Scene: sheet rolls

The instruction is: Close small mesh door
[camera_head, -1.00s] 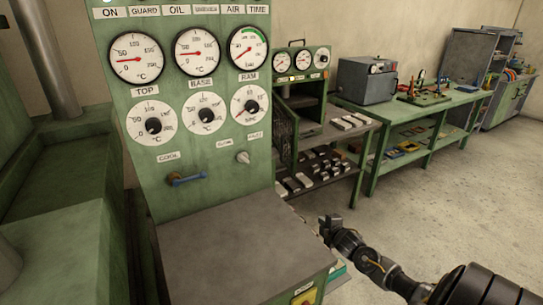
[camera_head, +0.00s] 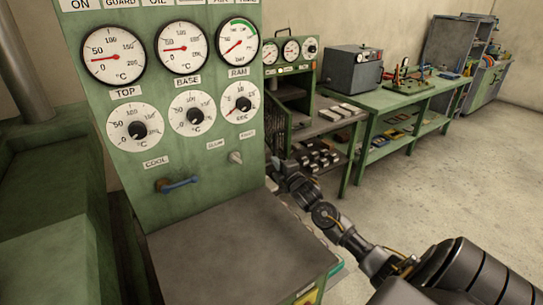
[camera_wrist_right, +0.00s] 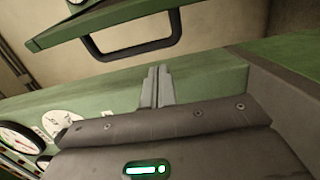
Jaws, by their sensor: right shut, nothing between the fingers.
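The small mesh door (camera_head: 276,124) is a dark mesh panel at the left side of the small green gauge cabinet (camera_head: 290,70) in the head view. It stands swung out from the open cabinet front, and the big console partly hides it. My right gripper (camera_head: 276,163) is just below the door in the picture, beside the console's right edge. Whether it touches the door cannot be told. In the wrist view the right gripper's fingers (camera_wrist_right: 157,84) are together and empty, in front of a green surface. The door is not clearly seen there. My left gripper is out of view.
The large green console (camera_head: 180,110) with dials and its grey desk (camera_head: 235,245) fill the left and front. Shelves with small metal blocks (camera_head: 320,157) lie behind my gripper. A green workbench (camera_head: 400,105) runs right. The floor at right is clear. A black handle (camera_wrist_right: 130,50) shows in the wrist view.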

